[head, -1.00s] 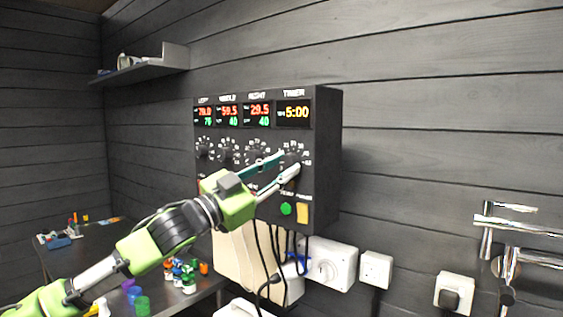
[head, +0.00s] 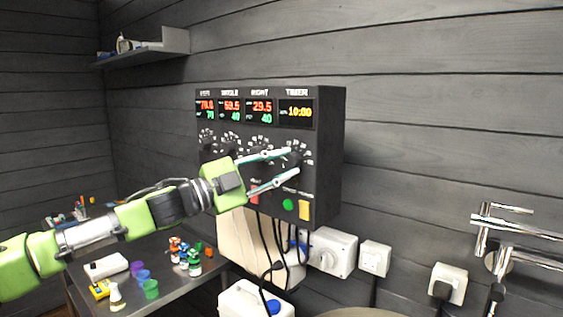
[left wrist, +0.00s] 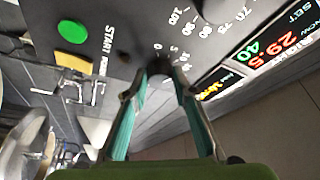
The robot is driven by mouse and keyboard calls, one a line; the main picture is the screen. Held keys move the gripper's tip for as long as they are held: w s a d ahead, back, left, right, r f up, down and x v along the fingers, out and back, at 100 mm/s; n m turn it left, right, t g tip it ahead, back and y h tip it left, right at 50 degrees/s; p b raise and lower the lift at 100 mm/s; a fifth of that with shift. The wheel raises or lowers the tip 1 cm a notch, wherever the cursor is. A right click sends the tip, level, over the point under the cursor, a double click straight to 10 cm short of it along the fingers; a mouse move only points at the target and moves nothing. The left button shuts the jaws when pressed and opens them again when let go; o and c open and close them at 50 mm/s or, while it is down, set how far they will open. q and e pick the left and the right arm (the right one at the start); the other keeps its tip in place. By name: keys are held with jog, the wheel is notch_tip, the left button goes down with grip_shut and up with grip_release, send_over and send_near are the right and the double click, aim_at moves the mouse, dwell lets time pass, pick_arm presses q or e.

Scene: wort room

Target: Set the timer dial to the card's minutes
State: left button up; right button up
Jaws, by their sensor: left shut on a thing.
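The black control box (head: 328,150) hangs on the wall with several displays and dials. The timer display (head: 296,112) reads 10:00 in yellow. My left gripper (head: 293,162) has its teal-lined fingers on either side of the timer dial and is shut on it. In the left wrist view the dark timer dial (left wrist: 160,65) sits between the fingertips, with a printed scale around it. The fingers partly hide the dial, and I cannot read its pointer. I cannot make out a card with minutes. My right gripper is not in view.
Below the timer dial are a green button (head: 288,204) and a yellow button (head: 304,210). Black cables hang under the box near a white socket box (head: 331,254). A metal table (head: 190,290) with small bottles and cups stands lower left. Chrome pipes (head: 483,240) are at right.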

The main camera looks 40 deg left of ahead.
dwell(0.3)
pick_arm(q)
jog(key=o, duration=1.1)
jog(key=shift+r, duration=0.1)
